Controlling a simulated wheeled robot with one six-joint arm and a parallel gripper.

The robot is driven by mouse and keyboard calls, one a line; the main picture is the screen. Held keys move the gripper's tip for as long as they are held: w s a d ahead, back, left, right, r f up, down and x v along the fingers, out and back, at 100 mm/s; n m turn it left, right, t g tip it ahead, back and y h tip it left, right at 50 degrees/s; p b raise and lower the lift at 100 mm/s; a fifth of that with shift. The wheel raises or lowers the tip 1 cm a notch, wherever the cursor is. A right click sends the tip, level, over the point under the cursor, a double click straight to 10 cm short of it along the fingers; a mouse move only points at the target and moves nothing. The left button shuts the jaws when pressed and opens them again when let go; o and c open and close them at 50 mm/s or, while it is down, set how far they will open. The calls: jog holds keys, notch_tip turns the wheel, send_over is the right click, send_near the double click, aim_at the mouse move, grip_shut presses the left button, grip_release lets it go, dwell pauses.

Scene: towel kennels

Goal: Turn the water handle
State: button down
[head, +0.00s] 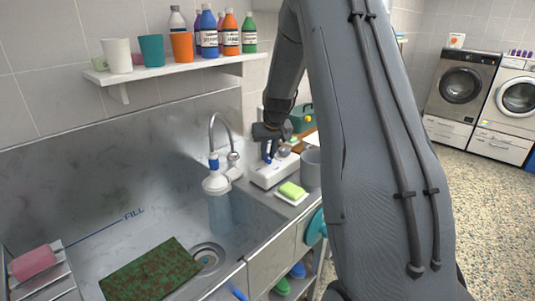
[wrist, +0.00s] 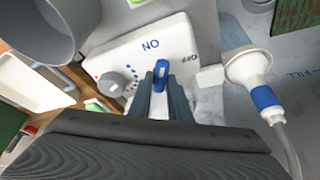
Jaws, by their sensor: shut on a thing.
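The water handle is a small blue lever (wrist: 161,72) on a white control box (wrist: 125,48). It also shows under my gripper in the head view (head: 266,151). The box carries ON and OFF lettering and a grey dial (wrist: 112,84). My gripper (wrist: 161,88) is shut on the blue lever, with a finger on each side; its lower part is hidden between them. In the head view the white box (head: 262,177) stands at the sink's back right corner. A white shower head (head: 218,183) is beside it, with a pale bluish column, seemingly water, below.
The metal sink (head: 150,225) holds a brown-green towel (head: 150,270) near the drain (head: 207,257). A grey cup (head: 311,168) and a green sponge (head: 291,190) are close to the box. A shelf (head: 170,70) with bottles and cups hangs above.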

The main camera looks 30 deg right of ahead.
jog(key=c, duration=1.6)
grip_release()
jog(key=shift+c, duration=0.2)
jog(key=shift+r, duration=0.15)
jog(key=b+v, duration=0.2)
jog(key=v, duration=0.5)
jog(key=shift+s+r, duration=0.2)
jog(key=shift+r, duration=0.1)
